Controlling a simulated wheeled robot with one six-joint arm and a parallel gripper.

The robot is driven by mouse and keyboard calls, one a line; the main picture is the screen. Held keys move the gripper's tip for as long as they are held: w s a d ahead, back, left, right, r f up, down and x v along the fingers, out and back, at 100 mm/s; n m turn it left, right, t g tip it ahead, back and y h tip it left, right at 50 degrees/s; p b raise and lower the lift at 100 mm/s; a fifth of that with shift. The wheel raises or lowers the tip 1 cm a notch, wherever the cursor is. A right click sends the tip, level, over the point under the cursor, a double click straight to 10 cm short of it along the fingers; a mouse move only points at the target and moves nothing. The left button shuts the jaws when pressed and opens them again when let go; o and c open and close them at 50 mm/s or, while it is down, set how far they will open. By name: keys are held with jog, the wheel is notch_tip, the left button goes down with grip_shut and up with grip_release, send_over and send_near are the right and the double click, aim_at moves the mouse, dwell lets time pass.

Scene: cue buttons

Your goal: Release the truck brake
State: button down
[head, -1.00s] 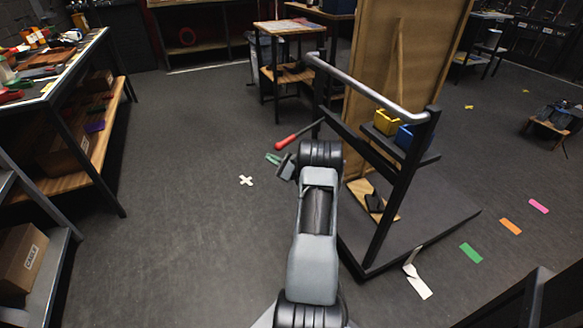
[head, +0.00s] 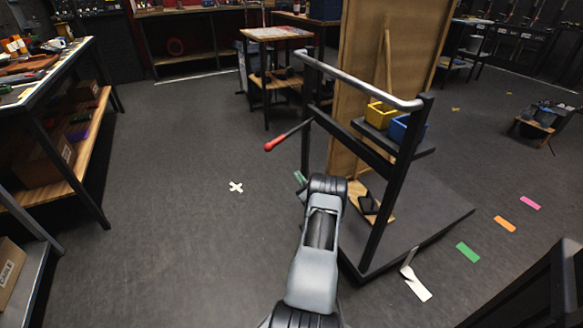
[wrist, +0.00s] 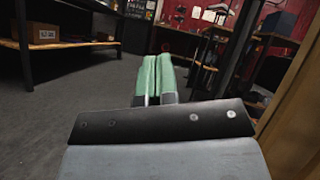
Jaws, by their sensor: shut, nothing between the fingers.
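The truck is a black-framed cart with a grey push bar (head: 360,82) and a dark flat deck (head: 425,225). A thin brake lever with a red grip (head: 275,144) sticks out from its left post, slanting down to the left. My gripper (head: 299,177) is mostly hidden behind my own arm in the head view; only a bit of green fingertip shows, below and right of the red grip and apart from it. In the wrist view the two green fingers (wrist: 158,75) are pressed together with nothing between them. I cannot make out the lever in the wrist view.
The truck carries a tall wooden panel (head: 357,60), a yellow bin (head: 380,115) and a blue bin (head: 400,128). A workbench with a wooden lower shelf (head: 75,150) stands at left. The floor around the white cross (head: 236,187) is clear.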

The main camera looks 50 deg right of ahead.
jog(key=s+a+r+b+x, duration=0.1)
jog(key=r+b+x, duration=0.1)
jog(key=x, duration=0.9)
jog(key=shift+w+a+r+b, duration=0.15)
jog(key=shift+w+r+b, duration=0.1)
jog(key=shift+w+b, duration=0.1)
jog(key=shift+s+r, duration=0.1)
